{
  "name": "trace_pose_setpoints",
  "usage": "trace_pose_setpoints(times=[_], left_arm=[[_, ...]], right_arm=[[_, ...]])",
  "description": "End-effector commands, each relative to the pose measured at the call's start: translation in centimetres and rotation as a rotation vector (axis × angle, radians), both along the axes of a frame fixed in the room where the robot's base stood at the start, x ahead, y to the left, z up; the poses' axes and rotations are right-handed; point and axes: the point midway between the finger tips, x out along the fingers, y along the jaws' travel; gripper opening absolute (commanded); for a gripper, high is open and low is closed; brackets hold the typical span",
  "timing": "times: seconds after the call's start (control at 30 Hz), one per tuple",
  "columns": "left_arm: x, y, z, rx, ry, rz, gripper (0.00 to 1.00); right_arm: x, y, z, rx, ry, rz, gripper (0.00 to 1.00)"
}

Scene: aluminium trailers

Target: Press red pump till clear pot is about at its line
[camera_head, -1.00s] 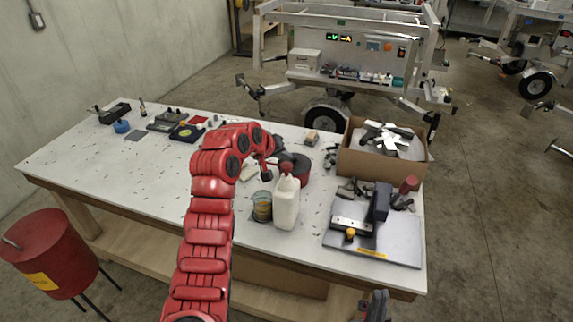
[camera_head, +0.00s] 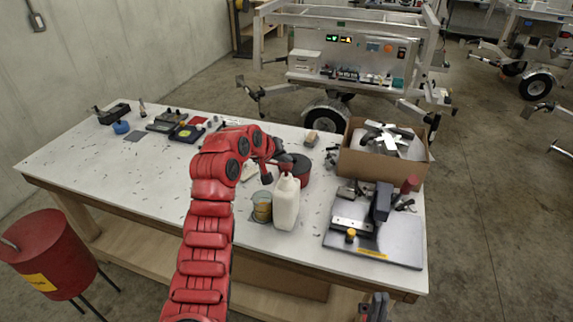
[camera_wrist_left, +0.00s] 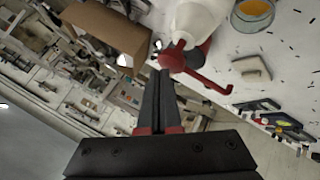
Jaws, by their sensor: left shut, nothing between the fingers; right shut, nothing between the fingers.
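A white jug (camera_head: 286,206) stands near the table's front edge, with a red pump (camera_wrist_left: 182,60) on top; its red spout points toward the clear pot. The clear pot (camera_head: 262,207) stands left of the jug and holds amber liquid; the wrist view shows it too (camera_wrist_left: 252,14), but I cannot make out its line. My left gripper (camera_head: 285,164) is shut and empty at the pump head. In the left wrist view its fingertips (camera_wrist_left: 162,74) are against or very near the pump; contact is unclear. My right gripper (camera_head: 374,306) is low at the bottom edge, shut and empty.
A red round container (camera_head: 300,172) stands behind the jug. A cardboard box (camera_head: 380,166) with metal parts and a grey plate with a fixture (camera_head: 400,245) are to the right. The left front of the table (camera_head: 130,175) is mostly clear.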

Motion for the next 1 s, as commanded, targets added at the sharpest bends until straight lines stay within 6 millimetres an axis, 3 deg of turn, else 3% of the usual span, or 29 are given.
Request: trace_pose_setpoints(times=[1.0], left_arm=[[-0.1,0.0,-1.4,0.001,0.003,-0.001,0.0]], right_arm=[[0.0,0.0,-0.7,0.0,0.0,0.0,0.0]])
